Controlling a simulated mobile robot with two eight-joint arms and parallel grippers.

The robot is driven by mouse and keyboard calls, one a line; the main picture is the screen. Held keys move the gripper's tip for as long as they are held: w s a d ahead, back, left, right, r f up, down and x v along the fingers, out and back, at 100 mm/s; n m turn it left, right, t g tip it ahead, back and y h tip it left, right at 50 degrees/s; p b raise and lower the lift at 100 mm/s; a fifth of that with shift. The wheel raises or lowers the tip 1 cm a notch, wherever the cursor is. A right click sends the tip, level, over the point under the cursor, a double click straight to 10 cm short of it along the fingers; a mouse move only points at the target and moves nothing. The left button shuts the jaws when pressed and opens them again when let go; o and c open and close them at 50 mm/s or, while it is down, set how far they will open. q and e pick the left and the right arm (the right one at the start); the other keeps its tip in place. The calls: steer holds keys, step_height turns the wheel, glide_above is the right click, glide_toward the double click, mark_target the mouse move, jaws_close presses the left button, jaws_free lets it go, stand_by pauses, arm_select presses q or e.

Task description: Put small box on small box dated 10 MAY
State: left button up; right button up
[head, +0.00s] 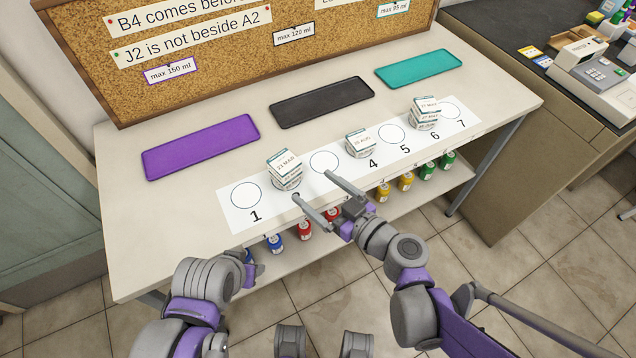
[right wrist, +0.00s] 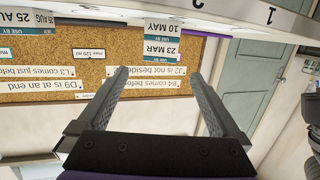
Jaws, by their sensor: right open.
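A small box with a 23 MAR label (head: 285,161) sits on top of a stack at the second place of the numbered strip. In the upside-down right wrist view, the 23 MAR box (right wrist: 162,48) is on a box dated 10 MAY (right wrist: 163,27). My right gripper (head: 312,185) is open and empty, in front of this stack and toward the bare third circle. In the right wrist view its fingers (right wrist: 158,80) point toward the stack, apart from it. My left arm shows at the lower left, but its gripper jaws cannot be made out.
Other small boxes stand on the strip (head: 228,213) at the fourth place (head: 360,142) and sixth place (head: 427,106). Purple (head: 200,146), black (head: 322,101) and teal (head: 418,68) trays lie empty behind. Coloured bottles stand on the shelf below. A corkboard (head: 205,40) rises behind the table.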

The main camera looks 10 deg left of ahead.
steer(key=shift+s+d, duration=0.1)
steer(key=s+d+f+m+g+h, duration=0.2)
steer(key=s+d+f+m+h, duration=0.1)
steer(key=d, duration=0.4)
steer(key=s+d+f+m+g+h, duration=0.2)
steer(key=s+d+f+m+h, duration=0.1)
steer(key=s+d+h, duration=0.2)
steer(key=s+d+f+m+g+h, duration=0.1)
steer(key=s+d+f+m+h, duration=0.2)
steer(key=s+d, duration=0.3)
steer(key=d+h, duration=0.1)
steer(key=d, duration=0.2)
steer(key=shift+s+d+m+g, duration=0.3)
steer(key=shift+s+m+g, duration=0.1)
step_height(320, 180, up, 14)
steer(key=w+p, duration=0.1)
steer(key=p, duration=1.1)
steer(key=shift+w+f+t, duration=0.25)
steer(key=shift+w+t, duration=0.05)
steer(key=shift+w, duration=0.05)
